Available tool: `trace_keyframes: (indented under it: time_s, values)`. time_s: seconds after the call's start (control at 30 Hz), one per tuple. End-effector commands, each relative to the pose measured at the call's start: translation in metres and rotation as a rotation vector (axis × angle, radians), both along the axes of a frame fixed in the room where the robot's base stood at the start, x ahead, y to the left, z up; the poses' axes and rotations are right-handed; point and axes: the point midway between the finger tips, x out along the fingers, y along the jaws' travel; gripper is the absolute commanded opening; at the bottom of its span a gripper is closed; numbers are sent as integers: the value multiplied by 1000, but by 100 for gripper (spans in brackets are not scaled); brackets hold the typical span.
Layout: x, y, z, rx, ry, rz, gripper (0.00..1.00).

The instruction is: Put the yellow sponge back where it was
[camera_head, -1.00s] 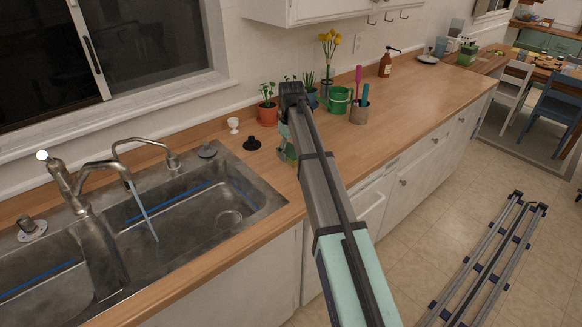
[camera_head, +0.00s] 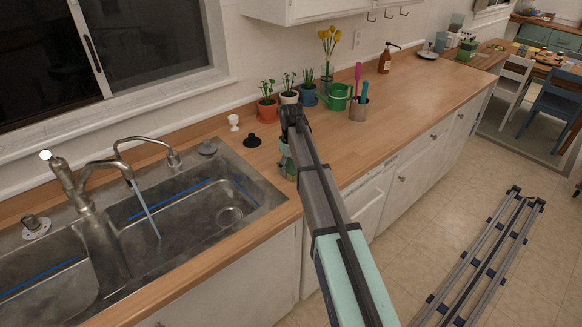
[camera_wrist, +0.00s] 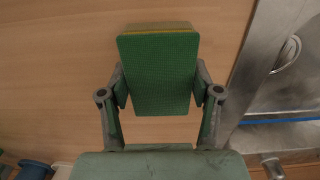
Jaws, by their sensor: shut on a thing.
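The sponge (camera_wrist: 158,75) shows its green face in the wrist view, with a thin yellow edge along its top. My gripper (camera_wrist: 160,90) is shut on it, one finger at each side. Wooden counter fills the view behind the sponge; I cannot tell how high above it the sponge is. In the head view my gripper (camera_head: 287,163) is partly hidden behind my arm, over the counter's front part, right of the sink. The sponge cannot be made out clearly there.
The metal sink (camera_head: 265,208) is left of my gripper, with its tap running. A black stopper (camera_head: 252,141), a white egg cup (camera_head: 234,122), potted plants (camera_head: 267,108), a green watering can (camera_head: 335,97) and a utensil cup (camera_head: 359,110) stand behind.

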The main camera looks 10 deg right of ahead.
Motion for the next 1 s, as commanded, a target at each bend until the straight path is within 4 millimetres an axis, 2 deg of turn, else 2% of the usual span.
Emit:
trace_keyframes:
  time_s: [0.1,0.13,0.2,0.67,0.87,1.0]
  values:
    - [0,0,-3,0,0,0,31]
    - [0,0,-3,0,0,0,67]
    - [0,0,-3,0,0,0,88]
    - [0,0,3,0,0,0,88]
    - [1,0,27,0,-2,0,88]
    - [1,0,54,0,-4,0,88]
